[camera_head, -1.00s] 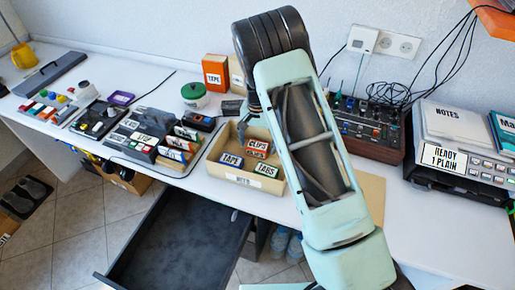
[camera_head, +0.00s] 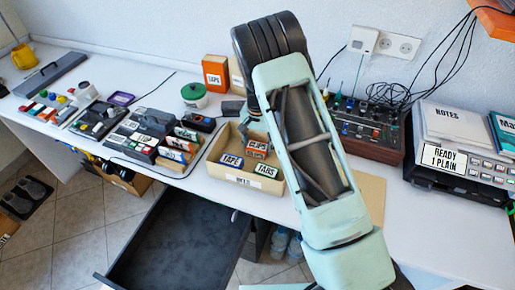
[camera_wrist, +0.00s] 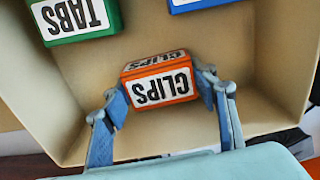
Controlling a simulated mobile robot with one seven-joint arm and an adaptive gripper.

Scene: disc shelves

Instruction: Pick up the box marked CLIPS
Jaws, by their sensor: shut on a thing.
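The orange box marked CLIPS (camera_wrist: 160,84) sits between the two fingers of my gripper (camera_wrist: 160,98) in the wrist view, its label upside down there. The fingers are shut on its two sides. In the head view the CLIPS box (camera_head: 257,149) shows inside the cardboard bin (camera_head: 240,180), near its back. My gripper (camera_head: 254,133) reaches down into the bin from above, partly hidden by my arm. Whether the box is clear of the bin floor I cannot tell.
A blue box marked TAPE (camera_head: 231,160) and a green box marked TABS (camera_head: 264,170) lie in the same bin, in front of the CLIPS box. The bin walls (camera_wrist: 285,60) rise close around. A dark open drawer (camera_head: 175,240) is below the table.

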